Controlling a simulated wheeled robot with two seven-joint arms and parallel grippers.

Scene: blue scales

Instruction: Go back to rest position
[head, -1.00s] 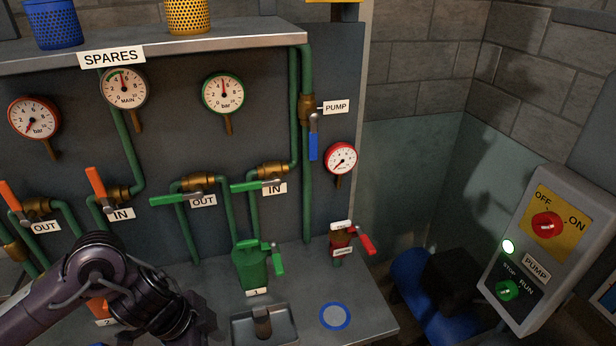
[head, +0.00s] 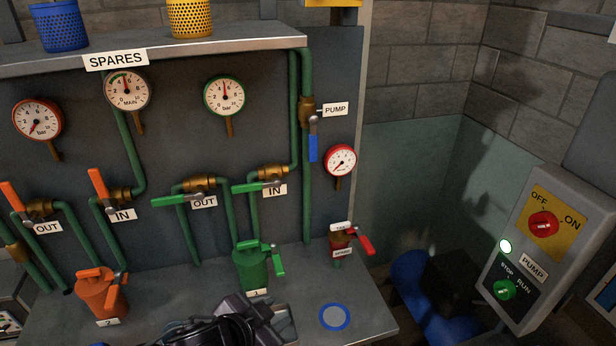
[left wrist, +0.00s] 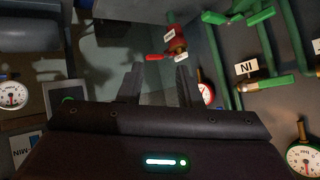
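My left gripper (left wrist: 157,78) shows in the left wrist view with its two dark fingers apart and nothing between them. In the head view my left arm's dark end is low at the bottom centre, over the front of the bench (head: 375,318), and partly covers the grey tray there. The green canister (head: 252,266) stands behind it, and the orange canister (head: 99,296) stands to its left, now in clear view. My right gripper is in neither view.
Green pipes with orange, green and blue valve levers (head: 313,140) and several gauges line the panel. A red-handled tap (head: 342,242) stands at the bench's back right. A blue ring (head: 335,316) marks the bench top. The pump control box (head: 535,250) is at the right.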

